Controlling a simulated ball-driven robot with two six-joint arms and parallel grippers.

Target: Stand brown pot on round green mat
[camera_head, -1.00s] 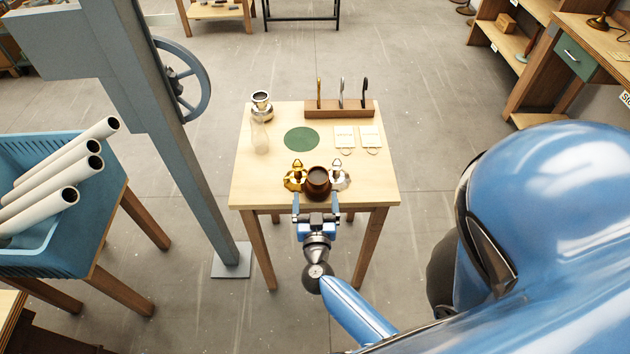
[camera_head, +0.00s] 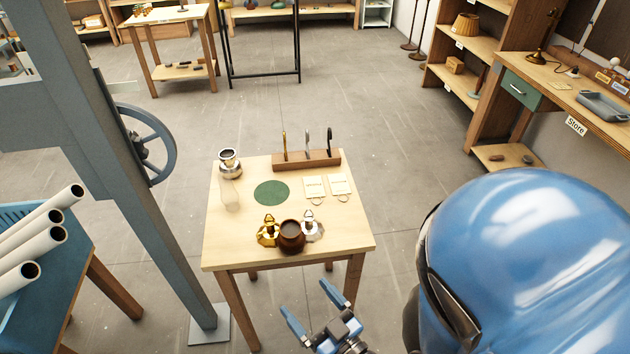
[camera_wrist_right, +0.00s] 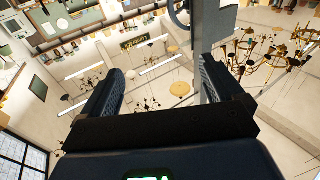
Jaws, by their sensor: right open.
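The brown pot (camera_head: 291,237) stands upright near the front edge of the wooden table, between a gold piece and a silver piece. The round green mat (camera_head: 272,193) lies flat and bare on the table, behind and a little left of the pot. My right gripper (camera_head: 304,300) is open and empty, in front of the table and apart from the pot. My left gripper is not in view.
A gold piece (camera_head: 268,232) and a silver piece (camera_head: 312,226) stand close beside the pot. A glass lamp (camera_head: 229,170), two cards (camera_head: 326,187) and a wooden rack (camera_head: 307,160) with hooks are further back. A grey post (camera_head: 130,170) rises left of the table.

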